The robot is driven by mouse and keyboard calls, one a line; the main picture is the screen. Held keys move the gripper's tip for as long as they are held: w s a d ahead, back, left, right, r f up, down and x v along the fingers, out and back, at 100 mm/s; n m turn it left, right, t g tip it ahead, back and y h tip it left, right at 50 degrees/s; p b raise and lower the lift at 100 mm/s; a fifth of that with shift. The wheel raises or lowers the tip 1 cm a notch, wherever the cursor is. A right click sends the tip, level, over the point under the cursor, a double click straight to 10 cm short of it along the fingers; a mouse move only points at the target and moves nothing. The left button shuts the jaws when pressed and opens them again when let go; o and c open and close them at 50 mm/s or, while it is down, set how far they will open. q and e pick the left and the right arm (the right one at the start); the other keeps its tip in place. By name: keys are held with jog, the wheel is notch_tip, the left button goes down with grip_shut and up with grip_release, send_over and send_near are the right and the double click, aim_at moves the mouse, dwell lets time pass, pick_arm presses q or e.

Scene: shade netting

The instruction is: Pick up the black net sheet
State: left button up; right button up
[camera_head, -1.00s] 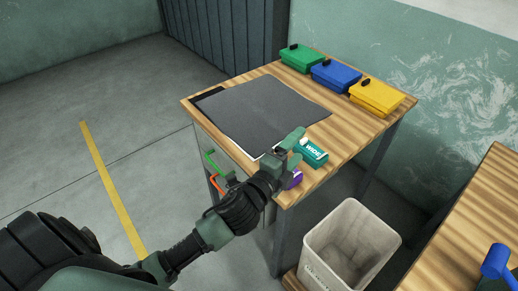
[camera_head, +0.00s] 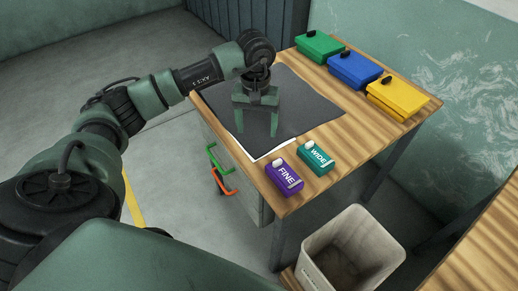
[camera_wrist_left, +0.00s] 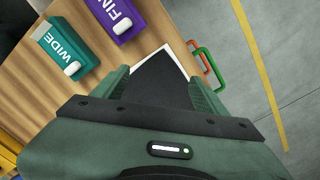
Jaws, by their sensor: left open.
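The black net sheet (camera_head: 300,103) lies flat on the wooden table, with a white edge showing beneath it at its front corner. My left gripper (camera_head: 257,138) is open and points down over the front left part of the sheet. In the left wrist view the sheet (camera_wrist_left: 160,82) shows between the two open fingers (camera_wrist_left: 163,85), with its white-edged corner beyond them. Whether the fingertips touch the sheet I cannot tell. The arm hides part of the sheet's far left side. My right gripper is in neither view.
A purple FINE box (camera_head: 285,177) and a teal WIDE box (camera_head: 316,157) lie near the table's front edge. Green (camera_head: 319,47), blue (camera_head: 354,70) and yellow (camera_head: 397,97) lidded boxes line the back. A pale bin (camera_head: 350,250) stands on the right. Green and orange handles (camera_head: 221,170) stick out on the left side.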

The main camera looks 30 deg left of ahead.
aim_at(256, 155)
pick_arm(q)
notch_tip(256, 155, down, 9)
jog(key=b, duration=0.5)
jog(key=shift+a+r, duration=0.1)
jog(key=shift+a, duration=0.05)
jog(key=shift+f+b, duration=0.55)
jog(key=shift+f, duration=0.1)
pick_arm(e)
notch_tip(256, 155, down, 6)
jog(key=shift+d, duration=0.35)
pick_arm(q)
jog(key=shift+r, duration=0.1)
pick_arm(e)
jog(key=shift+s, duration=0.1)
pick_arm(q)
jog(key=shift+c, duration=0.2)
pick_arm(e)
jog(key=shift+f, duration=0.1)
pick_arm(q)
grip_shut()
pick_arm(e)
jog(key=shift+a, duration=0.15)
